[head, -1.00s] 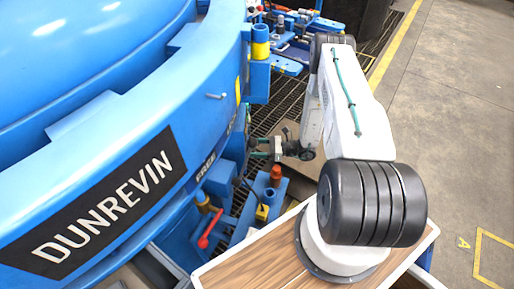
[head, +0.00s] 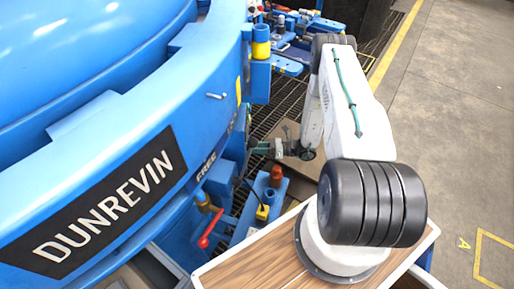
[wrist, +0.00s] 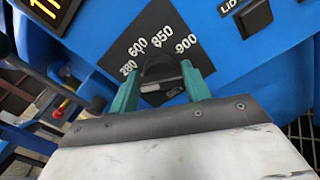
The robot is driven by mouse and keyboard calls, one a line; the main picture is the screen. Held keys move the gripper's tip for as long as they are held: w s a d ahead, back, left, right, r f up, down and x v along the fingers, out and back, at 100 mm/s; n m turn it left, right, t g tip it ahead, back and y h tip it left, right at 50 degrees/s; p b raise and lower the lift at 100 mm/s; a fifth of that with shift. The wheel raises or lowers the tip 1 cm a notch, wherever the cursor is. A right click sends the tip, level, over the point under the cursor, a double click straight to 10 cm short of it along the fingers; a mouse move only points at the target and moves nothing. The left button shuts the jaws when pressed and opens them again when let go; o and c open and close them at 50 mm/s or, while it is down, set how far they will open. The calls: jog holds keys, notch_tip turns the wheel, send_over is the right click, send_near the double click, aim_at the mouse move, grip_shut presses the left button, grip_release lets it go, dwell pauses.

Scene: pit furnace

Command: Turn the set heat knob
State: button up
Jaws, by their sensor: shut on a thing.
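The set heat knob (wrist: 158,67) is a dark round knob in the middle of the wrist view. It sits on a dark dial plate (wrist: 135,42) with white numbers, among them 600, 850 and 900. My gripper (wrist: 161,74) has its two teal fingers on either side of the knob and is shut on it. The knob's lower part and any pointer mark are partly hidden or too dark to read. In the head view my gripper (head: 258,148) reaches left against the side of the blue furnace (head: 120,140); the knob is not clear there.
A display with orange digits (wrist: 45,8) is at the upper left. In the head view a red-handled lever (head: 209,230) and a blue block with fittings (head: 264,203) stand below my gripper.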

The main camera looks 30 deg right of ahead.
jog(key=shift+o, duration=0.2)
jog(key=m, duration=0.6)
jog(key=shift+w+d+f+m, duration=0.1)
jog(key=shift+d+m, duration=0.1)
jog(key=shift+m, duration=0.1)
jog(key=m, duration=0.5)
jog(key=shift+f, duration=0.15)
jog(key=shift+c, duration=0.2)
jog(key=shift+m, duration=0.4)
jog(key=o, duration=1)
jog(key=shift+d, duration=0.1)
jog(key=v, duration=0.7)
jog(key=shift+d, duration=0.25)
